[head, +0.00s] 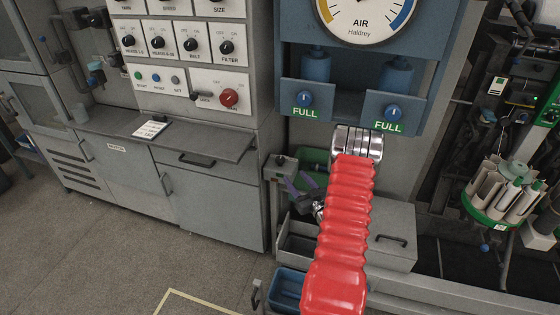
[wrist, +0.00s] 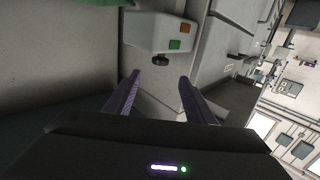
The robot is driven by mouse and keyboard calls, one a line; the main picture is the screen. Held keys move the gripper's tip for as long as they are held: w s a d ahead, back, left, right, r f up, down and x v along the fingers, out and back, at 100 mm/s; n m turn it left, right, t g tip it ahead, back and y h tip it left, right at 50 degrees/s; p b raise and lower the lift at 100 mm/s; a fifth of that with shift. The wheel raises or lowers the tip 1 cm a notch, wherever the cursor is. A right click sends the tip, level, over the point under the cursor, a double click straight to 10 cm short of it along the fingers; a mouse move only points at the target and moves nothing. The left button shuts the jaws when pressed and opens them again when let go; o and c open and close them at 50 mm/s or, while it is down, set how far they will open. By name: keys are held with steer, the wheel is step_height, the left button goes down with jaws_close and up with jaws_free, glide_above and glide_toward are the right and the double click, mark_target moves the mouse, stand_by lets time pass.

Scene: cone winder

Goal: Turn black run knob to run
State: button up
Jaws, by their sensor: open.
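A small grey box with a black knob (wrist: 161,60) shows ahead of my gripper in the wrist view. The knob is on the box's near face, beside a green and an orange square; no lettering on it is readable. In the head view the grey box (head: 283,170) sits low, left of my red arm. My gripper (wrist: 160,76) is open, its two purple fingers apart with nothing between them. The knob is just beyond the fingertips, about centred between them and apparently not touched. In the head view the purple fingers of my gripper (head: 302,183) are close to the box's right side.
A control panel (head: 180,50) with several black knobs and a red knob (head: 229,97) stands at upper left. Blue valve boxes (head: 320,112) marked FULL hang above my arm. The floor (head: 110,250) at left is clear.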

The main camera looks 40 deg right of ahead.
mark_target(282, 162)
steer(key=shift+w+r, duration=0.1)
steer(key=shift+w, duration=0.05)
steer(key=x, duration=1.3)
steer(key=shift+w+d, duration=0.2)
steer(key=shift+w, duration=0.05)
steer(key=c, duration=0.9)
steer(key=shift+a, duration=0.3)
steer(key=shift+c, duration=0.5)
steer(key=shift+d, duration=0.25)
